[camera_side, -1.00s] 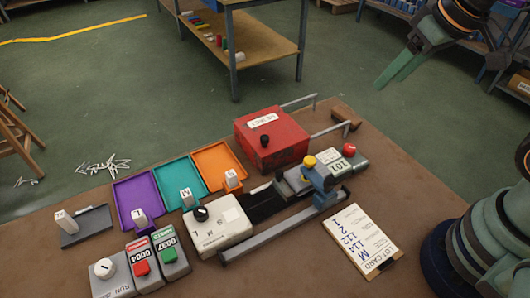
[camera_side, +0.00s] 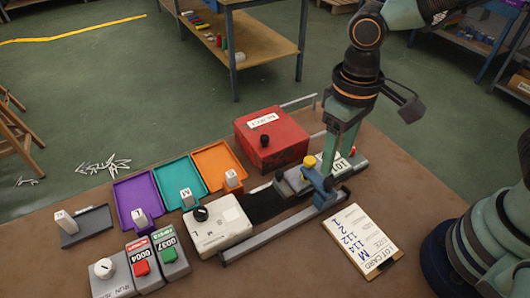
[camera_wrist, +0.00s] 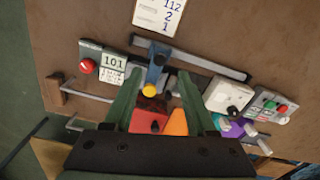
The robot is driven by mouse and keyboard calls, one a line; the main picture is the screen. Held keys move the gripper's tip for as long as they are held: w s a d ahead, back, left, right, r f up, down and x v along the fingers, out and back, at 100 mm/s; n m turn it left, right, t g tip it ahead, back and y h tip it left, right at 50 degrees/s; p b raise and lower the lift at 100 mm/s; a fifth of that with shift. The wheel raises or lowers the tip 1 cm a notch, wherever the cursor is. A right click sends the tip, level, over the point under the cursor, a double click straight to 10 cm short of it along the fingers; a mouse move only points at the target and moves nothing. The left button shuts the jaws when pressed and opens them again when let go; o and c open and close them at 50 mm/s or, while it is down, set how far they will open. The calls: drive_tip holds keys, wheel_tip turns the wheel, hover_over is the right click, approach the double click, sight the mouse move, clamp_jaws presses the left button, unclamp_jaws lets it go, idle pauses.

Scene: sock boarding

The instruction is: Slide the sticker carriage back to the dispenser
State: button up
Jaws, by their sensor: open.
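The sticker carriage looks to be the blue slider (camera_side: 322,189) with a yellow knob (camera_side: 309,161), on a grey rail (camera_side: 285,228). It also shows in the wrist view (camera_wrist: 156,66). A grey unit (camera_side: 359,163) with a "101" counter stands at the rail's right end, mostly behind my fingers; I cannot tell for sure that it is the dispenser. My gripper (camera_side: 337,163) is open, pointing down just behind the carriage. In the wrist view its fingers (camera_wrist: 158,90) stand apart, with the yellow knob between them. Contact is not clear.
A red box (camera_side: 275,145) stands behind the rail. A white dial box (camera_side: 220,228) sits at its left end. Purple, teal and orange trays (camera_side: 213,160) lie farther left. A lot card (camera_side: 361,238) lies in front. Metal bars (camera_side: 299,101) rise near the back edge.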

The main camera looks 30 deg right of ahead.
sight(330, 181)
wheel_tip(330, 181, down, 6)
drive_tip(key=shift+f, duration=0.1)
idle(0.4)
clamp_jaws()
idle(1.2)
